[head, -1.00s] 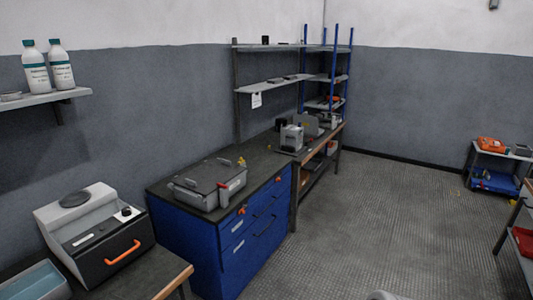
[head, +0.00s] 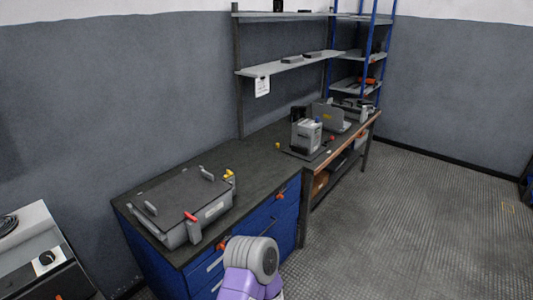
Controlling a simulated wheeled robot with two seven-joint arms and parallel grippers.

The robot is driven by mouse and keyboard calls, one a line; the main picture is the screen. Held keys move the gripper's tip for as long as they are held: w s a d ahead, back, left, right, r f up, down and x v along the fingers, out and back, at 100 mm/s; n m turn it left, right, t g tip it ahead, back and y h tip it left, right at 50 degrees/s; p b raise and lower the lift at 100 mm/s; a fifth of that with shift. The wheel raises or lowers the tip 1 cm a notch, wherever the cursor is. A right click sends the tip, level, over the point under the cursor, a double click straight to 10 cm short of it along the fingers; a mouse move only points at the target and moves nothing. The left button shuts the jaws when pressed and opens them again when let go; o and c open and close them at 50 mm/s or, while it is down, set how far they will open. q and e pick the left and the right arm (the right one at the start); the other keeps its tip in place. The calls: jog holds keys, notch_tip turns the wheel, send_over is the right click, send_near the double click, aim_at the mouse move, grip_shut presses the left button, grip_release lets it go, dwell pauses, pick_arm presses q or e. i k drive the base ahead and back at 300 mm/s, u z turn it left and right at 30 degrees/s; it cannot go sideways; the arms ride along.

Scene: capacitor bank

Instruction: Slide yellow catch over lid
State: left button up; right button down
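A grey lidded box (head: 185,205) sits on the dark top of the blue drawer cabinet, left of the middle in the head view. Its lid lies flat on it. A small yellow catch (head: 229,174) stands at the box's right far corner. A red catch (head: 190,216) is at the near front corner. Whether the yellow catch lies over the lid's edge is too small to tell. One of my arms, purple and grey, rises at the bottom centre, in front of the cabinet. No gripper fingers show in this view.
The blue drawer cabinet (head: 206,272) has orange latches on its front. A grey boxy device (head: 306,136) stands farther along the bench. Shelves (head: 290,64) hang above the bench. A grey machine (head: 40,262) stands at the lower left. The floor at right is clear.

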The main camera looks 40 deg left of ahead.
aim_at(229, 174)
jog(key=u, duration=0.65)
jog(key=i, duration=1.15)
jog(key=u, duration=1.15)
